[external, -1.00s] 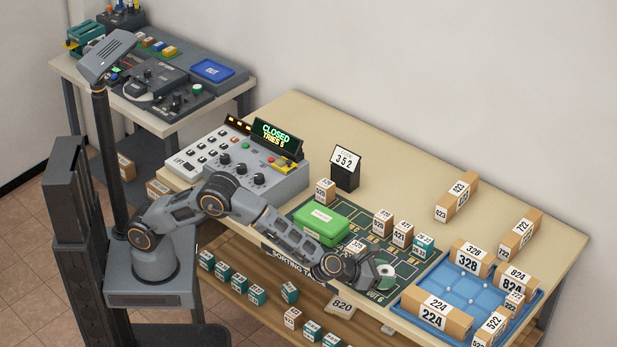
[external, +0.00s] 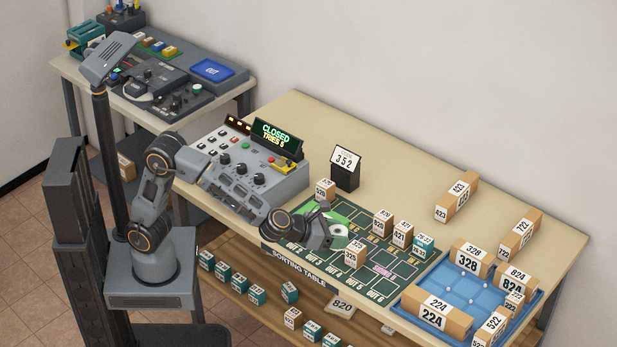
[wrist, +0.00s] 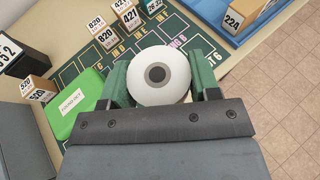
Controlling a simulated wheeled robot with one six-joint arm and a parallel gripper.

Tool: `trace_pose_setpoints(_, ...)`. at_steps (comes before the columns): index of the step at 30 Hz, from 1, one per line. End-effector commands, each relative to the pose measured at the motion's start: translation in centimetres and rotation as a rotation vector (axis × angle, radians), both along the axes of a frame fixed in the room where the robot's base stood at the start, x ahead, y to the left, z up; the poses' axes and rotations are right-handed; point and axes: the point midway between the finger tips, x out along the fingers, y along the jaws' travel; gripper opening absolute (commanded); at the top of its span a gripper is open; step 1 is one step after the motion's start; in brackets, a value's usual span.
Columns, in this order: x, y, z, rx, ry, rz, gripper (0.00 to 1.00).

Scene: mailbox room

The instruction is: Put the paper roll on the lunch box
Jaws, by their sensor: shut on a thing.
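The paper roll (wrist: 157,75), white with a grey core, is clamped between the two green-padded fingers of my gripper (wrist: 160,84) in the wrist view. In the external view the roll (external: 338,230) is at the end of my gripper, over the sorting board. The green lunch box (wrist: 72,108), with a white label on its lid, lies left of the gripper in the wrist view.
Several numbered boxes, including a 375 box (external: 354,253) and a 520 box (external: 325,190), stand on the sorting board (external: 375,275). A blue tray (external: 470,283) with parcels is at right. The control console (external: 240,175) and the 352 sign (external: 346,168) stand nearby.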

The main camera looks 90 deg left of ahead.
Motion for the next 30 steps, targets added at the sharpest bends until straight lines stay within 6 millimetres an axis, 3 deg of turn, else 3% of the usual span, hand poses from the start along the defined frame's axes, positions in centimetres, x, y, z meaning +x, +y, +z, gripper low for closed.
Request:
trace_pose_setpoints(6,-2.7,5.1,6.5,-0.006,-0.007,0.087,0.32)
trace_pose_setpoints(12,-8.0,11.8,9.3,-0.003,-0.004,0.254,0.32)
trace_pose_setpoints(18,-13.3,16.4,8.7,-0.001,-0.001,0.405,0.32)
trace_pose_setpoints(22,-15.4,17.8,7.2,0.001,0.0,0.465,0.32)
trace_pose_setpoints(26,-15.7,18.4,5.8,0.002,0.002,0.498,0.32)
trace_pose_setpoints(30,-13.6,19.0,4.4,0.002,0.004,0.518,0.32)
